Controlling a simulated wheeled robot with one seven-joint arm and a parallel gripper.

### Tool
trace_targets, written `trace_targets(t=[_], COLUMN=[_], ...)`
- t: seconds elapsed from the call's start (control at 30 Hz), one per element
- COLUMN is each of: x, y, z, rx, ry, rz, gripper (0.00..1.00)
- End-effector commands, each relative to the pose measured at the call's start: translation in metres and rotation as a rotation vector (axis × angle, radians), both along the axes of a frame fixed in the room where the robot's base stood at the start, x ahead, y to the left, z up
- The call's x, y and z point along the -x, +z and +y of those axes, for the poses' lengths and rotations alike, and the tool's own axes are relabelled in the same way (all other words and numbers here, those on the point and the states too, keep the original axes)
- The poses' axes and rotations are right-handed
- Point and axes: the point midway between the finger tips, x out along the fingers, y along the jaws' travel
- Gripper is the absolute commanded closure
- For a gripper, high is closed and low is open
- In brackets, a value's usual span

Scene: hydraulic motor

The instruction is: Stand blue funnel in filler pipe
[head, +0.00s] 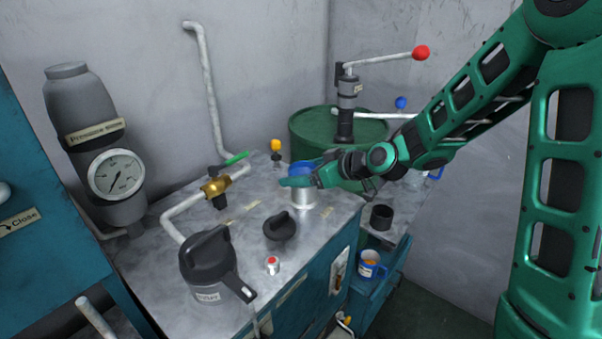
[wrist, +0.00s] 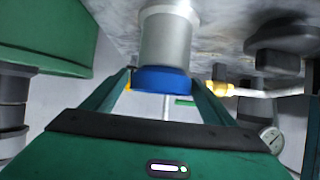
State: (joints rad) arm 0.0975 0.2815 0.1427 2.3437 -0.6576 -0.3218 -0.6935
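The blue funnel (head: 302,168) is at the mouth of the grey filler pipe (head: 303,197), which stands upright on the metal top. In the wrist view the funnel (wrist: 162,79) is in line with the pipe (wrist: 168,40), with its blue rim against or very near the pipe's end. How deep the funnel's spout sits is hidden. My gripper (head: 300,181) reaches in level from the right, at the funnel's height. In the wrist view its fingers (wrist: 162,82) lie along both sides of the blue rim and appear to touch it.
A black cap (head: 280,227), a dark can (head: 207,266) and a brass valve (head: 216,187) stand on the metal top. A green drum (head: 300,125) with a red-knobbed hand pump (head: 347,105) is behind my forearm. A black cup (head: 381,217) and blue mug (head: 371,266) are to the right.

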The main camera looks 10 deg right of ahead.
Motion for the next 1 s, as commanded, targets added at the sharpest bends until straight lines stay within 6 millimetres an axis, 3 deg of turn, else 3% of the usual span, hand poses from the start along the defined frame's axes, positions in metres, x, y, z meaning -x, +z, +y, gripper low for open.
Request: trace_targets(t=[0.37,0.73,1.0], x=[0.008,0.052,0.071], y=[0.010,0.045,0.059], z=[-0.010,-0.054,-0.073], rx=[0.002,0.001,0.000], ry=[-0.002,-0.004,-0.002], rz=[-0.002,-0.002,-0.001], gripper=[0.21,0.21,0.21])
